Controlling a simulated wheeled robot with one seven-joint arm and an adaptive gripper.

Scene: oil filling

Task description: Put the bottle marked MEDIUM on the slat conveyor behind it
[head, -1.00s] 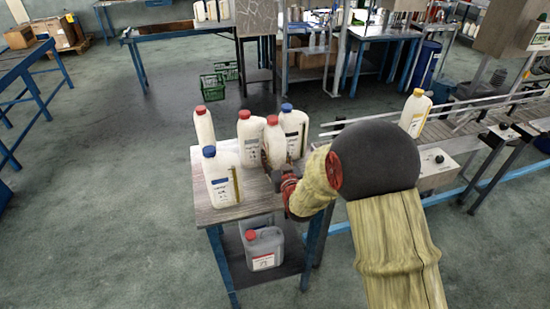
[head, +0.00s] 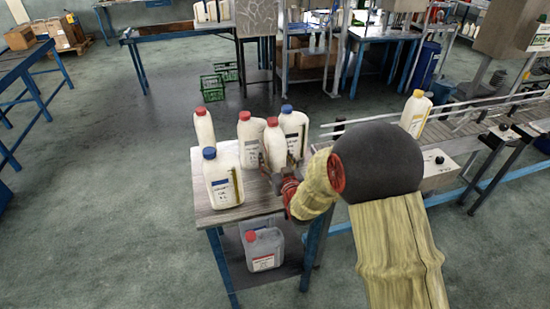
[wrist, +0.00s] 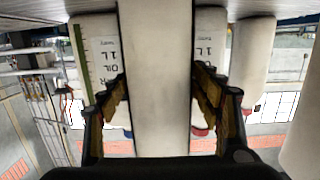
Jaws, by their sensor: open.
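Several white bottles stand on a small wood-topped table in the head view. One with a red cap (head: 274,143) is at the right side, nearest my gripper (head: 277,172). In the wrist view, a plain pale bottle side (wrist: 155,70) fills the gap between the open fingers of my gripper (wrist: 158,85); I cannot tell whether they touch it. Labels on the bottles behind it read OIL 1L. The word MEDIUM is not legible on any bottle, so I cannot tell which one carries it. The slat conveyor (head: 465,127) runs at the right, partly behind my arm.
A blue-capped bottle (head: 222,180) stands at the table's front left. Red-capped bottles (head: 204,128) (head: 250,135) and another blue-capped one (head: 293,130) stand close by. A yellow-capped bottle (head: 415,115) stands at the conveyor.

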